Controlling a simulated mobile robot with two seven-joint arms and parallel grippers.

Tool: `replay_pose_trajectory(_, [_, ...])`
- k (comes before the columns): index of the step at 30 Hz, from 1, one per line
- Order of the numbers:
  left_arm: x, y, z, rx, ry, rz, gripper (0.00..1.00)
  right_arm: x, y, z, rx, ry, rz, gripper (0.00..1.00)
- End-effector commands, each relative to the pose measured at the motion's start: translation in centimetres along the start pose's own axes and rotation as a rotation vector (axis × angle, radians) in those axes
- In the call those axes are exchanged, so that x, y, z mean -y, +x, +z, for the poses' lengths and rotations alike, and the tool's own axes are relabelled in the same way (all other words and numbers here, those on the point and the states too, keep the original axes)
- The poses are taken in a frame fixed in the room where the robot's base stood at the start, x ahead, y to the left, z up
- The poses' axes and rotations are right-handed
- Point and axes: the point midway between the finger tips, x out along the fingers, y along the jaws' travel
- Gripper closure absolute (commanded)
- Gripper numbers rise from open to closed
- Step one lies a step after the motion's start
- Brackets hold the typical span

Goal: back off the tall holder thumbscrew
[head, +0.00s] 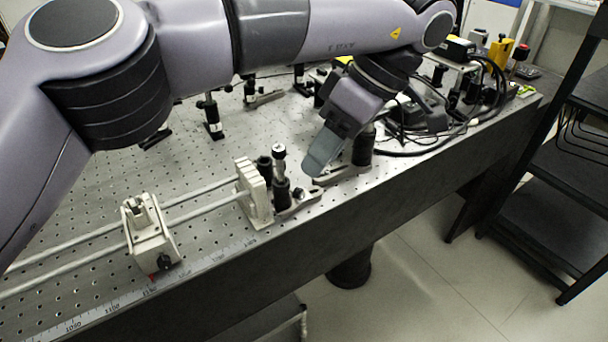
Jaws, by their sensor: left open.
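My left gripper (318,166) hangs over the front part of the optical bench with its fingers pointing down. It is open, seen mostly from the side, and nothing shows between its fingers. A black post holder (362,150) on a clamped base stands just right of the fingers. Another black holder (282,190), with a post and a round top, stands just left of them with a small dark knob (298,193) at its side. I cannot tell for sure which of these is the tall holder; no thumbscrew shows on the right one. My right gripper is out of view.
A rail with two rods carries a pale carriage (150,238) and ends at a pale block (254,192). Black cables (415,148) and several instruments crowd the right end of the bench. More posts stand behind. A black shelf rack (550,195) stands beyond the bench, right.

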Motion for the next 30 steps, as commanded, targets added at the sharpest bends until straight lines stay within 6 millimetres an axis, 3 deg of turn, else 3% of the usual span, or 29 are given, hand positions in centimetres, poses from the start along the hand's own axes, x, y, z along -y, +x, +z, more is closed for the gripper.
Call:
replay_pose_trajectory(12, [0.0,5.2,0.1,0.004,0.003,-0.001,0.57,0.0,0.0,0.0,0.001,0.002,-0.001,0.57])
replay_pose_trajectory(23, [0.0,5.8,0.1,0.005,0.001,0.000,0.57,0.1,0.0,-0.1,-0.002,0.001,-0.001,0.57])
replay_pose_trajectory(24, [0.0,5.8,0.1,0.005,0.001,0.000,0.60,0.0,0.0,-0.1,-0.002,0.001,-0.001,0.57])
replay_pose_trajectory(28, [0.0,5.8,0.1,0.006,0.002,0.000,1.00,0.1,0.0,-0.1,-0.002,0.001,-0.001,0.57])
replay_pose_trajectory(30, [0.0,5.8,0.1,0.005,0.002,0.000,1.00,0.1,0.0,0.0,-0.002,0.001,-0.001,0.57])
